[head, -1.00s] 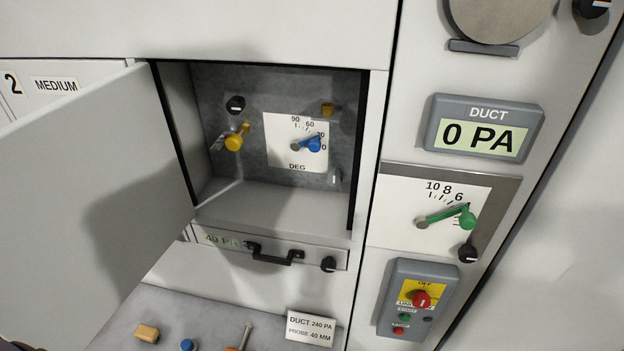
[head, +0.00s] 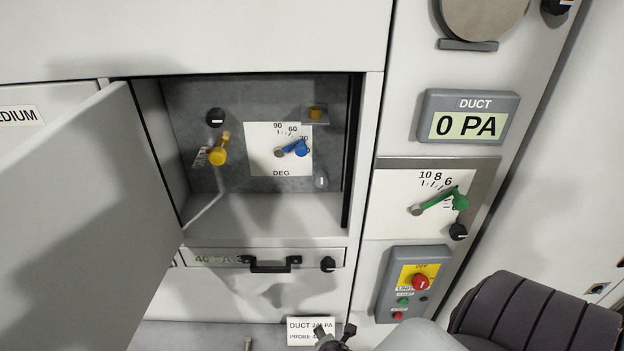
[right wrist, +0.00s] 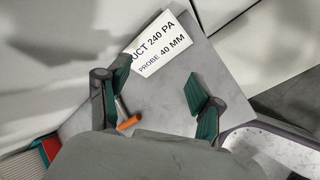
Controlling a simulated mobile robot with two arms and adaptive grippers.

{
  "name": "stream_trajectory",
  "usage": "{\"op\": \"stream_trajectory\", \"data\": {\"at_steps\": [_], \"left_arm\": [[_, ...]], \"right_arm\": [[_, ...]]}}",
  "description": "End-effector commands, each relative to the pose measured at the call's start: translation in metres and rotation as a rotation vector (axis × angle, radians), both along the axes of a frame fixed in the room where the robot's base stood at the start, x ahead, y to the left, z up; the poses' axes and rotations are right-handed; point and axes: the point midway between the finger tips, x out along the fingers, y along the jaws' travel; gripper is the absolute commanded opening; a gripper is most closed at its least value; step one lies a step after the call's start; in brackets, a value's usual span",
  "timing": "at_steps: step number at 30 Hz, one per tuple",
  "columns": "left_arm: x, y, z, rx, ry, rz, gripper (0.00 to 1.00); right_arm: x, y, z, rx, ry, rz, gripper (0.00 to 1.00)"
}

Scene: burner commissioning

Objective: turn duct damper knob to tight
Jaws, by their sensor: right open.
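The duct damper dial (head: 391,225) is a white plate on the right-hand panel. Its green lever (head: 440,200) points up and right, near the lower numbers. A small black knob (head: 458,231) with a white mark sits just below the lever's green end; I cannot read its setting. My right gripper (head: 336,337) shows at the bottom of the head view, in front of the label card, well below and left of the knob. In the right wrist view my right gripper (right wrist: 155,100) is open and empty, over the grey shelf. My left gripper is not in view.
The DUCT display (head: 466,120) reads 0 PA above the dial. A grey switch box (head: 386,290) with a red knob is below it. An open door (head: 90,215) stands left of a recess with yellow and blue levers. A card (right wrist: 160,46) reads DUCT 240 PA, PROBE 40 MM.

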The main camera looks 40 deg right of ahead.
Motion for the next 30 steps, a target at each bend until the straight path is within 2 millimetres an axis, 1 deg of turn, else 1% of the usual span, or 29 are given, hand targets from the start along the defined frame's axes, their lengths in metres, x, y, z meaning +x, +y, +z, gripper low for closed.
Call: {"op": "stream_trajectory", "data": {"at_steps": [1, 2, 3, 5, 6, 9, 12, 15, 18, 21, 25, 30], "left_arm": [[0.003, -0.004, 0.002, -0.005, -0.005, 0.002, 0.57], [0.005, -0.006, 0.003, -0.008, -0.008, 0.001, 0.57], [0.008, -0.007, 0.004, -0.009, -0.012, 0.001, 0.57], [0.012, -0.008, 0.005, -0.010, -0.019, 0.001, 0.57], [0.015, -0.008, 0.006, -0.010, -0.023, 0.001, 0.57], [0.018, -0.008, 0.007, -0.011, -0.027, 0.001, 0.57], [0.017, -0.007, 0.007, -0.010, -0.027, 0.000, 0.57], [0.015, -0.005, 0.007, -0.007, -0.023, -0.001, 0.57], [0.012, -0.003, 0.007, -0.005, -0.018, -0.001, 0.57], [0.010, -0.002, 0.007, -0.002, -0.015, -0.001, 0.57], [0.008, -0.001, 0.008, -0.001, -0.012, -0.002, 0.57], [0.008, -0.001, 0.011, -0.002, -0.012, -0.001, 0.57]], "right_arm": [[0.019, -0.010, 0.037, -0.100, -0.025, 0.067, 0.66], [0.028, -0.015, 0.057, -0.162, -0.033, 0.103, 0.66], [0.038, -0.022, 0.084, -0.240, -0.042, 0.143, 0.66], [0.050, -0.032, 0.124, -0.363, -0.050, 0.199, 0.66], [0.058, -0.039, 0.151, -0.460, -0.048, 0.242, 0.66], [0.073, -0.056, 0.202, -0.703, -0.013, 0.353, 0.66], [0.085, -0.068, 0.239, -0.940, 0.052, 0.461, 0.66], [0.096, -0.077, 0.270, -1.163, 0.137, 0.554, 0.66], [0.105, -0.083, 0.295, -1.372, 0.236, 0.634, 0.66], [0.113, -0.087, 0.316, -1.546, 0.336, 0.692, 0.66], [0.118, -0.089, 0.329, -1.666, 0.417, 0.729, 0.66], [0.131, -0.099, 0.333, -1.694, 0.437, 0.736, 0.66]]}}
